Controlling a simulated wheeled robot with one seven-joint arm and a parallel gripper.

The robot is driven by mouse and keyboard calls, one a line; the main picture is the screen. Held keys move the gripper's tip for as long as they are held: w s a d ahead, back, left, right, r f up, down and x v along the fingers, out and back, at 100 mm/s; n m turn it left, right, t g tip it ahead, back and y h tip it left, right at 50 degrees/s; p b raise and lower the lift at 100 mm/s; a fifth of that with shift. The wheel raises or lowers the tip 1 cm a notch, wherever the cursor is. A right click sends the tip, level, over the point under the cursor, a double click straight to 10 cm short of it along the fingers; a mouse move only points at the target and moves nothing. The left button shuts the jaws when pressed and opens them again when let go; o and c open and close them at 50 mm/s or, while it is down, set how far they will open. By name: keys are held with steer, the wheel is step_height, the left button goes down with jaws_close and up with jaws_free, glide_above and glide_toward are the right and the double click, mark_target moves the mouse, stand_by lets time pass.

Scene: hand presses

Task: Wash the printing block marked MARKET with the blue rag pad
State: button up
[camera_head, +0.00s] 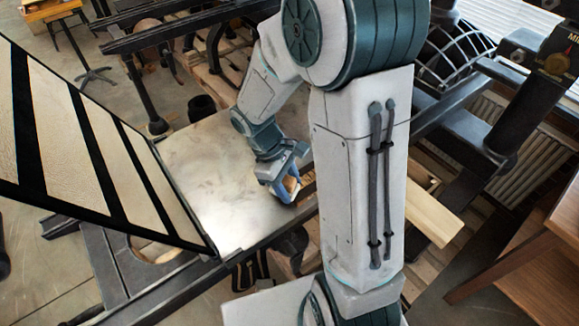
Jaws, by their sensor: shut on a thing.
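My gripper (287,183) is low over the right edge of a pale metal plate (215,190), at the middle of the picture. I cannot make out a block marked MARKET, and no lettering shows on the plate. My arm hides much of the area right of the gripper.
A black frame with pale panels (80,130) rises at the left of the plate. Dark press beams (185,32) cross behind. A pale wooden board (435,218) sticks out right of my arm, and a brown wooden table (545,250) stands at the lower right.

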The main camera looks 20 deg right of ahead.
mark_target(291, 181)
step_height(291, 181, up, 4)
steer(key=shift+f+p, duration=0.2)
steer(key=shift+p, duration=1)
steer(key=shift+r+p, duration=1.95)
steer(key=shift+r, duration=0.35)
